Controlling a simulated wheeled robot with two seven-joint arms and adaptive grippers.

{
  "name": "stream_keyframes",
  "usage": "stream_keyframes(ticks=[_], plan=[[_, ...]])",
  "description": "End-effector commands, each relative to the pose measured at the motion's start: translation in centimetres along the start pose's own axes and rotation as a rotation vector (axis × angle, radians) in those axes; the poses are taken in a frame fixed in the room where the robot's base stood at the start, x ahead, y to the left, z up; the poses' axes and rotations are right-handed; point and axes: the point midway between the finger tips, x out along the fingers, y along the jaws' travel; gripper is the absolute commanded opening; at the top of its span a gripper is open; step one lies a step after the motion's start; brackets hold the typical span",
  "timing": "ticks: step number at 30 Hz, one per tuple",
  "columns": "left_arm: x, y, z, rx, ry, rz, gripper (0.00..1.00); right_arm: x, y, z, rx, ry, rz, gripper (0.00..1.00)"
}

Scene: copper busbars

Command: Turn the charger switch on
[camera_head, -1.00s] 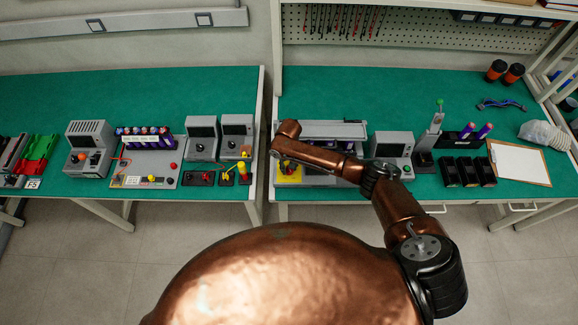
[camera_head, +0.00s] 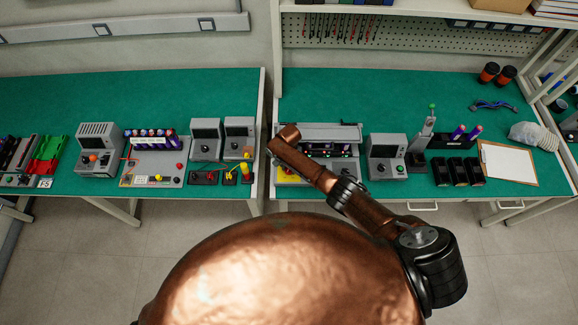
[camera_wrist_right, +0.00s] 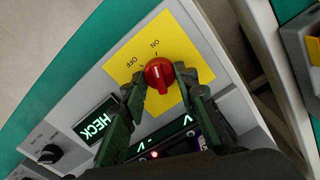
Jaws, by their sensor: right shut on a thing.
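The charger switch is a red rotary knob (camera_wrist_right: 157,74) on a yellow plate (camera_wrist_right: 127,47) marked OFF and ON. The knob's ridge points roughly at the ON mark in the right wrist view. My right gripper (camera_wrist_right: 162,82) has its two dark fingers closed around the knob, one on each side. The plate sits on the grey charger panel (camera_wrist_right: 85,83), beside a lit green display reading "HECK", its first letter hidden. In the head view the yellow plate (camera_head: 284,178) shows at the charger's front left corner, while my copper arm hides the knob and gripper.
A black knob (camera_wrist_right: 50,154) is on the same panel. In the head view, a grey instrument (camera_head: 387,150) stands right of the charger, with black holders (camera_head: 460,172) and a clipboard (camera_head: 508,163) farther right. A gap separates the left bench (camera_head: 60,95) from this one.

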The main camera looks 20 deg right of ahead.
Motion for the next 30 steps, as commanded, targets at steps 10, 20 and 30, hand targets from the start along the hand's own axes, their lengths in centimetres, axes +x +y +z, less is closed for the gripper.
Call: stream_keyframes(ticks=[10,20,30], plan=[[-0.68,-0.02,-0.08,0.0,0.0,0.0,0.4,-0.02,0.07,-0.03,0.106,0.0,0.001,0.03],[-0.7,-0.02,-0.07,0.0,0.0,0.0,0.4,0.02,0.1,-0.09,0.119,0.001,0.001,0.03],[-0.7,-0.02,-0.07,0.0,0.0,0.0,0.4,0.0,0.07,-0.07,0.118,0.001,0.001,0.41]])
